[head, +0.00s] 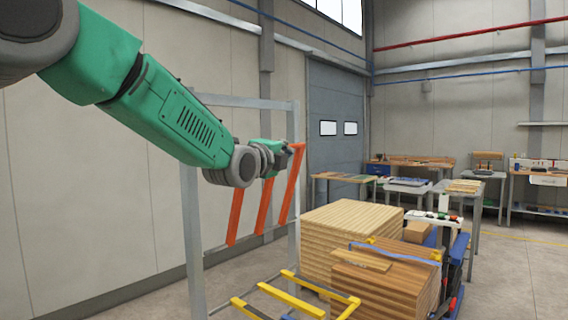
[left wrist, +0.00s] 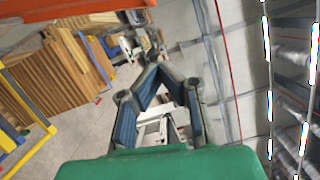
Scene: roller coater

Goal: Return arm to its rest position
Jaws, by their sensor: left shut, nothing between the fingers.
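My green left arm reaches in from the upper left of the head view. Its left gripper (head: 287,153) is beside the grey frame with orange bars, at the far end of the arm. The gripper overlaps the bars in the picture, and I cannot tell whether it touches them. In the left wrist view the two dark fingers (left wrist: 158,74) come together at the tips, shut with nothing between them. My right gripper is in neither view.
A grey frame (head: 192,230) with slanted orange bars (head: 291,185) stands near the arm. Stacked wooden boards (head: 345,232) and a yellow rack (head: 290,292) are below right. Workbenches (head: 410,162) line the back. Bare floor (head: 515,275) lies at the right.

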